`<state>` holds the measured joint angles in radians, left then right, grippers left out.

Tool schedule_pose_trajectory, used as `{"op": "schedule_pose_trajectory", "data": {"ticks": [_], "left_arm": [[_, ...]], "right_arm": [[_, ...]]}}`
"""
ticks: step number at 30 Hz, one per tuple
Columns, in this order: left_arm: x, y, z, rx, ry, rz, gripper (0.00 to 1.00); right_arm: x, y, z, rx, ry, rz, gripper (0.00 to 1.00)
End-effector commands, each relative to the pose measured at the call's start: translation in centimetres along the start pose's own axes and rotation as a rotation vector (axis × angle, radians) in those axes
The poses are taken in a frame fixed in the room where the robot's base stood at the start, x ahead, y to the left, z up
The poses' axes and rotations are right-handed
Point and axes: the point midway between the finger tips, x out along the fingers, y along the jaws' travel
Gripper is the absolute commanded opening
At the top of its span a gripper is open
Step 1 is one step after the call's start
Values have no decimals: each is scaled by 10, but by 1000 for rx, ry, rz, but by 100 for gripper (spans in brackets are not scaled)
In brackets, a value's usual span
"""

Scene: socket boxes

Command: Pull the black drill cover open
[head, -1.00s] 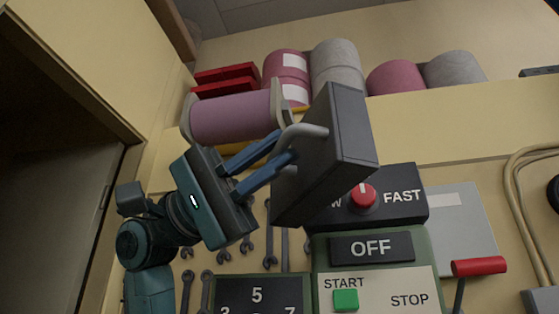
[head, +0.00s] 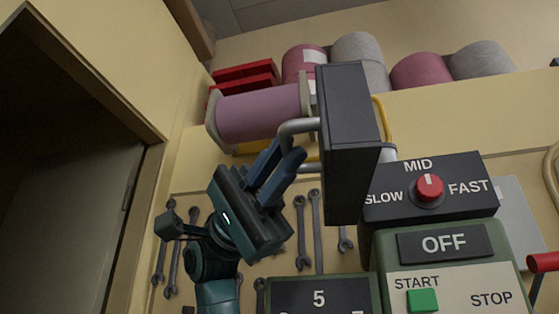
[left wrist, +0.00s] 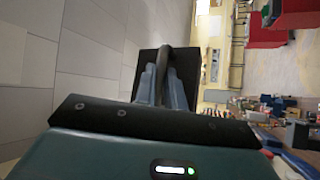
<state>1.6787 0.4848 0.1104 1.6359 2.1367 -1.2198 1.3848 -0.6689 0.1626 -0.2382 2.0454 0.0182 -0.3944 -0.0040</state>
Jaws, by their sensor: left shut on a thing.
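The black drill cover (head: 347,130) stands out above the speed panel in the head view, seen nearly edge-on. Its grey bar handle (head: 296,127) sticks out on its left side. My left gripper (head: 284,158) has its blue fingers shut on this handle. In the left wrist view the dark cover (left wrist: 148,68) and its handle (left wrist: 164,62) lie between and beyond the fingers (left wrist: 160,85). Part of the handle is hidden by the fingers. My right gripper is not in view.
The drill front has a speed panel with a red knob (head: 429,187), an OFF display (head: 440,243) and a green START button (head: 422,300). Wrenches (head: 315,230) hang behind my gripper. A pink roll (head: 258,115) is close behind the handle. A dark doorway (head: 60,150) is at the left.

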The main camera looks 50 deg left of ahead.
Motion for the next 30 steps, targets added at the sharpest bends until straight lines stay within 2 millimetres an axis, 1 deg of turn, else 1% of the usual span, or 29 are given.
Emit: {"op": "schedule_pose_trajectory", "data": {"ticks": [13,14,21,30], "left_arm": [[-1,1,-1,-2,-5,6,0],[-1,1,-1,-2,-5,6,13],[0,0,0,-3,-6,5,33],[-3,0,0,-3,-6,4,33]], "right_arm": [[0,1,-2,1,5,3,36],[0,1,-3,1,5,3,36],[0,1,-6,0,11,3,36],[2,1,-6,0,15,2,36]]}}
